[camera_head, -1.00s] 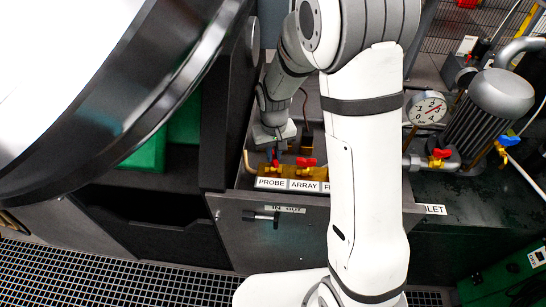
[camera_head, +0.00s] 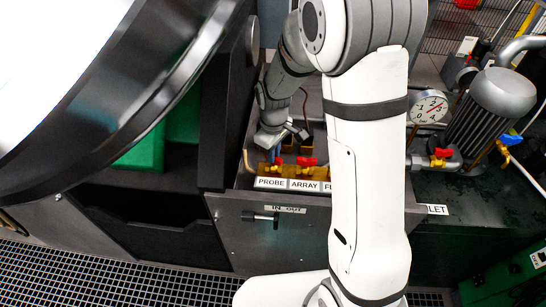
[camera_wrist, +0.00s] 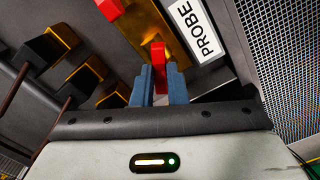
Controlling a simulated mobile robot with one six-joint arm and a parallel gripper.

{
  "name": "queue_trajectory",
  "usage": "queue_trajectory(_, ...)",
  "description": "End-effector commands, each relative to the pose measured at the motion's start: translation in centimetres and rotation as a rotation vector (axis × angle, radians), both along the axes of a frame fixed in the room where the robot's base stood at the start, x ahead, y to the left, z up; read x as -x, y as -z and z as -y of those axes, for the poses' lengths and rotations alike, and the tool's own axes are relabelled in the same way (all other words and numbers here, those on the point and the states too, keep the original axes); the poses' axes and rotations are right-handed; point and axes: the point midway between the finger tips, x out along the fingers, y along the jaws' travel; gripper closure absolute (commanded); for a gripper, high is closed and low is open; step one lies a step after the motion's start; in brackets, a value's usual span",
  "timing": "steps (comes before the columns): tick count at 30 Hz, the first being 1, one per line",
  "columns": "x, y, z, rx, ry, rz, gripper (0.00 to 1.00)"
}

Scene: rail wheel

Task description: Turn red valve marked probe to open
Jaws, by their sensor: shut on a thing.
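The red probe valve handle (camera_wrist: 158,62) is between the blue fingers of my gripper (camera_wrist: 160,88) in the wrist view. The fingers are shut on it, and it sits on a brass body beside the PROBE label (camera_wrist: 195,28). In the head view the red handle (camera_head: 277,161) shows just above the PROBE label (camera_head: 270,183), with my gripper (camera_head: 272,156) at it from above. How far the handle is turned is hard to tell.
The red array valve (camera_head: 306,162) is close on the right; its handle (camera_wrist: 110,9) also shows in the wrist view. Dark square fittings (camera_wrist: 85,80) lie left of my gripper. A pressure gauge (camera_head: 429,106) and pipes stand farther right. A large white dish (camera_head: 60,60) fills the upper left.

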Motion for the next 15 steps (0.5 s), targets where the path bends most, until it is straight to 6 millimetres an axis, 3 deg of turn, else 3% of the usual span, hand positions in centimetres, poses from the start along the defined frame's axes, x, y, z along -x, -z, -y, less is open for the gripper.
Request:
queue_trajectory(5,-0.03,0.0,-0.03,0.0,-0.135,0.001,1.0)
queue_trajectory(15,-0.03,-0.01,-0.03,0.0,-0.161,0.001,1.0)
